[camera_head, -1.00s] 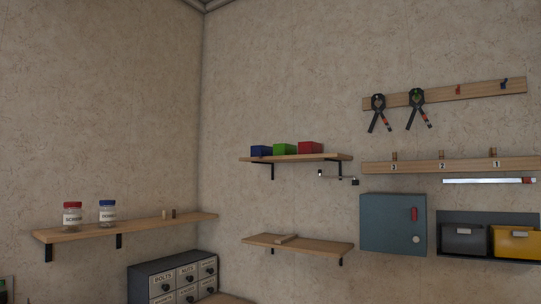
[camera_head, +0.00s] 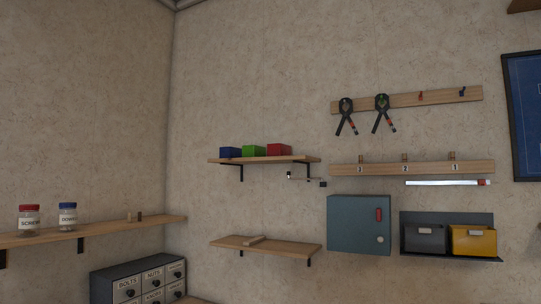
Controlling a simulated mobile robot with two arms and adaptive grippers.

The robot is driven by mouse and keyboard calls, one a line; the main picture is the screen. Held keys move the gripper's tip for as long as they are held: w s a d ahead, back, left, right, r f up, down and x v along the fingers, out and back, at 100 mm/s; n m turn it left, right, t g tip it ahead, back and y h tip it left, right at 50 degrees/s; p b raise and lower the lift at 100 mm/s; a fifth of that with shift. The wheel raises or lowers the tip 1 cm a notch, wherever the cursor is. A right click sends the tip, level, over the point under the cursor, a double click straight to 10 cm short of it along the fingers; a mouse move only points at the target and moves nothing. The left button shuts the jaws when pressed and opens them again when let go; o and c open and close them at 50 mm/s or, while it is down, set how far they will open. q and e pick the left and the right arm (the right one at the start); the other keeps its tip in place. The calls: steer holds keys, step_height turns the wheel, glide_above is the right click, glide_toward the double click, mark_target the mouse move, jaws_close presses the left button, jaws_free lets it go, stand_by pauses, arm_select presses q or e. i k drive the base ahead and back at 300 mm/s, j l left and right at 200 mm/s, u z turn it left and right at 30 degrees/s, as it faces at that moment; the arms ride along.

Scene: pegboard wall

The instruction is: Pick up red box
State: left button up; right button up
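The red box (camera_head: 279,150) sits on the upper wooden shelf (camera_head: 265,160) in the head view, at the right end of a row. A green box (camera_head: 254,151) stands to its left, and a blue box (camera_head: 230,153) stands at the left end of the row. Neither of my grippers shows in this view.
A lower shelf (camera_head: 265,248) holds a small wooden piece. A teal cabinet (camera_head: 358,224) and black and yellow bins (camera_head: 473,239) hang at right. Two clamps hang above. A side shelf (camera_head: 100,231) holds jars, above a labelled drawer unit (camera_head: 137,281).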

mark_target(273, 150)
steer(key=i+l+u, duration=0.35)
steer(key=i+l, duration=0.4)
steer(key=i, duration=0.15)
